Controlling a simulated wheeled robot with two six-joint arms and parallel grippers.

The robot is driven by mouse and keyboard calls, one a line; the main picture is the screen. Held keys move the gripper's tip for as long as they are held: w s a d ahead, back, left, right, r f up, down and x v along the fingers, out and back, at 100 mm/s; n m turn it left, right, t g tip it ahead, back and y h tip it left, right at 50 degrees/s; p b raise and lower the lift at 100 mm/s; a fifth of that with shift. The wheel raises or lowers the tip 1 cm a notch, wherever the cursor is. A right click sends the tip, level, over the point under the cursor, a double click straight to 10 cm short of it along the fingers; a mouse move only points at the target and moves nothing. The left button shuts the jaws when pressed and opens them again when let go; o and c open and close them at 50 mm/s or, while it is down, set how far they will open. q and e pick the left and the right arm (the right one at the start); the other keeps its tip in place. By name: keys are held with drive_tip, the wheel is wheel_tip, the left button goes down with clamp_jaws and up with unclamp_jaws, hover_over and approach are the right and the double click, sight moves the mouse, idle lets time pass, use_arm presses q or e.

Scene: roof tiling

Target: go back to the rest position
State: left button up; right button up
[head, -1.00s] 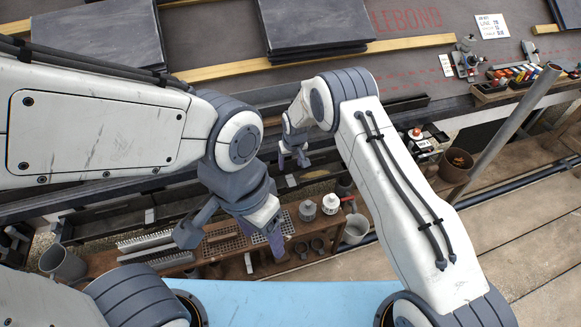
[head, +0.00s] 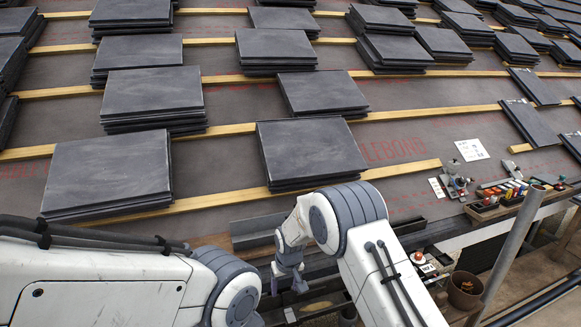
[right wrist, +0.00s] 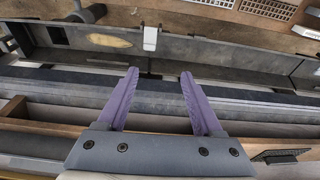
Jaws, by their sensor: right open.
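My right gripper (head: 288,278) hangs low at the roof's lower edge in the head view, in front of the dark gutter. In the right wrist view my right gripper (right wrist: 158,85) shows two purple fingers spread apart, with nothing between them. The fingers are over a dark grey gutter (right wrist: 220,75) and a wooden edge. My left arm comes in from the left in the head view; its gripper is out of the picture.
Stacks of dark slates (head: 312,150) lie on the roof across wooden battens (head: 400,114). A tool tray (head: 500,203) and a grey machine (head: 455,180) sit at the right. A grey pole (head: 512,250) rises beside a brown bucket (head: 465,290).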

drive_tip(key=s+a+r+n, duration=0.1)
drive_tip(key=s+a+r, duration=0.1)
drive_tip(key=s+r, duration=1.35)
drive_tip(key=s+d+r+n+g, duration=0.1)
drive_tip(key=s+d+r, duration=0.25)
drive_tip(key=s, duration=0.65)
drive_tip(key=s+d+r+n+g, duration=0.1)
drive_tip(key=s+d+r, duration=0.25)
drive_tip(key=s, duration=0.75)
wheel_tip(320, 180, up, 22)
drive_tip(key=d+p, duration=0.1)
drive_tip(key=p, duration=2.1)
drive_tip(key=shift+s+d+p, duration=0.15)
drive_tip(key=shift+s+p, duration=0.1)
drive_tip(key=shift+p, duration=0.05)
